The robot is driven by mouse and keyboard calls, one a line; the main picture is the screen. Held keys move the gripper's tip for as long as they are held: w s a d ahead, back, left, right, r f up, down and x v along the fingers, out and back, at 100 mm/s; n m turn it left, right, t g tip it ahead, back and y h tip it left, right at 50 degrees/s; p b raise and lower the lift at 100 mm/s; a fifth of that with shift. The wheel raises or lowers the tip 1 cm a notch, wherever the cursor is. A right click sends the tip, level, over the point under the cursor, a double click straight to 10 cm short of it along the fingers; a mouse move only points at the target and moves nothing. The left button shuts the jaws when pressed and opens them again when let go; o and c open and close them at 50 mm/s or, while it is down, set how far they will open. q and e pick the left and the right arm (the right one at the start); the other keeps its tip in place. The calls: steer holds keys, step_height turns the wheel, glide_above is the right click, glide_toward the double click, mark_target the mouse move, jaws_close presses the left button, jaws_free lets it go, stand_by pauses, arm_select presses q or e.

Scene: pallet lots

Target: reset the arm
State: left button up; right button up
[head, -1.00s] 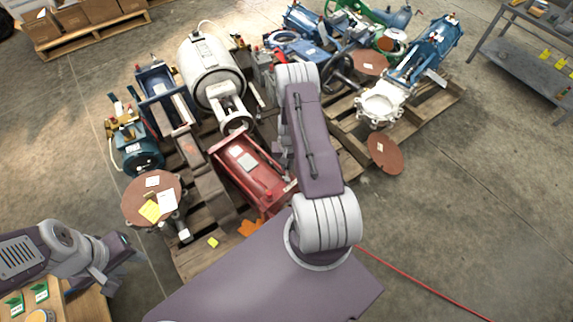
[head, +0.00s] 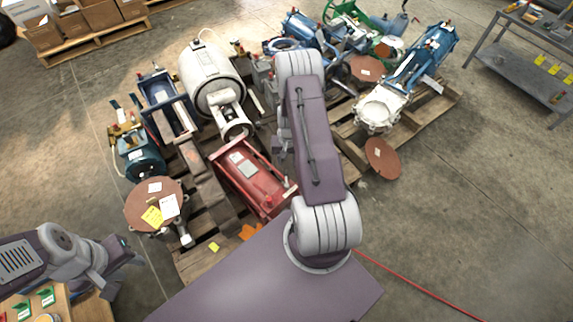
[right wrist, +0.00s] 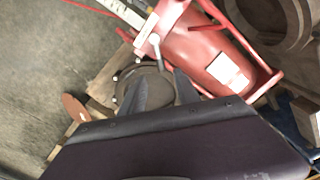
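A round grey flange (right wrist: 157,84) lies beyond the fingers, and a red machine (right wrist: 190,50) lies beyond and to the right. My left gripper (head: 125,270) is at the lower left of the head view, its fingers apart and empty.
Wooden pallets (head: 197,262) carry the red machine (head: 248,172), a white tank (head: 212,80), a blue-and-white valve (head: 377,110) and rusty discs (head: 383,158). A grey metal table (head: 525,62) stands at the far right. Bare concrete floor (head: 470,200) lies at right.

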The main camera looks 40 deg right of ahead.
steer(key=shift+r, duration=0.4)
